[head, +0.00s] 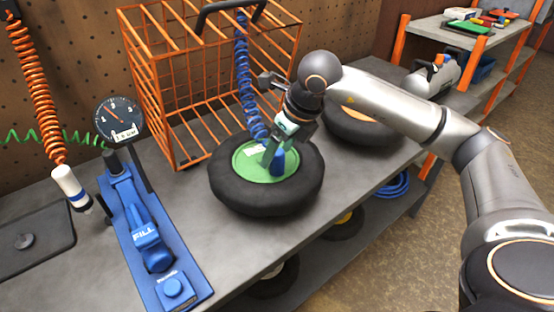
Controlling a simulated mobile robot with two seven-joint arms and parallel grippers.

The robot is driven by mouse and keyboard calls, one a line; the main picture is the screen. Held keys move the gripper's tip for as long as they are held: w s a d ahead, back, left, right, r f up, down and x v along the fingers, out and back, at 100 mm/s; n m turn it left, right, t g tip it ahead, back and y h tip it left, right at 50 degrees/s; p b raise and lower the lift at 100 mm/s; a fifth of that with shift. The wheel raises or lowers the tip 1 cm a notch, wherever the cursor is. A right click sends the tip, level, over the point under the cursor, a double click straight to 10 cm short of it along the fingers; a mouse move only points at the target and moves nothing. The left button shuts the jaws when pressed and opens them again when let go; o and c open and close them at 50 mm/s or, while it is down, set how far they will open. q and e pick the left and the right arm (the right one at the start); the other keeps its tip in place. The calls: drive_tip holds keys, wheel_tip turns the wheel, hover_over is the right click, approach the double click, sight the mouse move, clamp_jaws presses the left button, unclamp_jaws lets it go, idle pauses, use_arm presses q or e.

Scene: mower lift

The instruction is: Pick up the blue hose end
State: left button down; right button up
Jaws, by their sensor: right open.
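The blue coiled hose (245,80) hangs down in front of the orange cage to a wheel with a green hub (246,160). The blue hose end (278,165) stands on the green hub, partly covered by my gripper. My right gripper (283,150) points down over the hub with its jaws open. One finger shows at the left of the hose end and the other at its upper right; I cannot tell whether either touches it. My left gripper is not in view.
An orange wire cage (150,90) stands behind the wheel, and another tyre (365,132) lies to the right. The front bench between pump and wheel is clear.

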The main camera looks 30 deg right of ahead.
drive_tip(key=shift+x, duration=0.8)
drive_tip(key=shift+c, duration=0.4)
clamp_jaws()
